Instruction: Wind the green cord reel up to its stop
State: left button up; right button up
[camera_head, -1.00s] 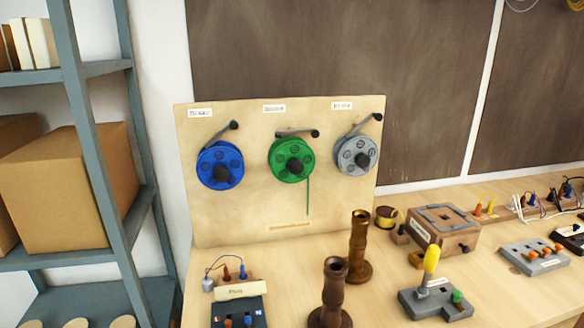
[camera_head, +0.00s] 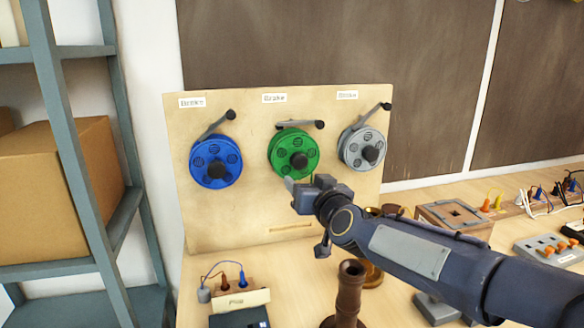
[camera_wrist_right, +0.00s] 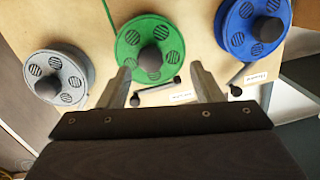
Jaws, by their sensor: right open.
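The green cord reel (camera_head: 282,147) is in the middle of an upright wooden board (camera_head: 230,225), with a black crank knob (camera_head: 298,160) low on its face. Its brake lever (camera_head: 297,124) lies nearly level above it. My right gripper (camera_head: 296,186) is just below the reel, open and empty. In the right wrist view the green reel (camera_wrist_right: 131,42) lies between and beyond the open fingertips (camera_wrist_right: 160,72). A piece of green cord (camera_wrist_right: 107,13) runs off the reel there; in the head view my gripper hides it. My left gripper is out of view.
A blue reel (camera_head: 207,152) and a grey reel (camera_head: 352,145) flank the green one, with their levers tilted. A dark brown turned stand (camera_head: 350,285) stands in front of the board, below my right arm. Shelving (camera_head: 60,150) stands at the left.

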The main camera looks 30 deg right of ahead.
aim_at(300, 163)
jog(key=shift+m+t+h, duration=0.3)
jog(key=shift+h, duration=0.4)
jog(key=x, duration=0.3)
jog(key=d+x, duration=0.1)
jog(key=x, duration=0.1)
jog(key=r+p+x, duration=0.1)
jog(key=x, duration=0.2)
jog(key=shift+w+d, duration=0.15)
jog(key=shift+d, duration=0.1)
jog(key=shift+w+d, duration=0.15)
jog(key=shift+w, duration=0.45)
jog(key=c, duration=1)
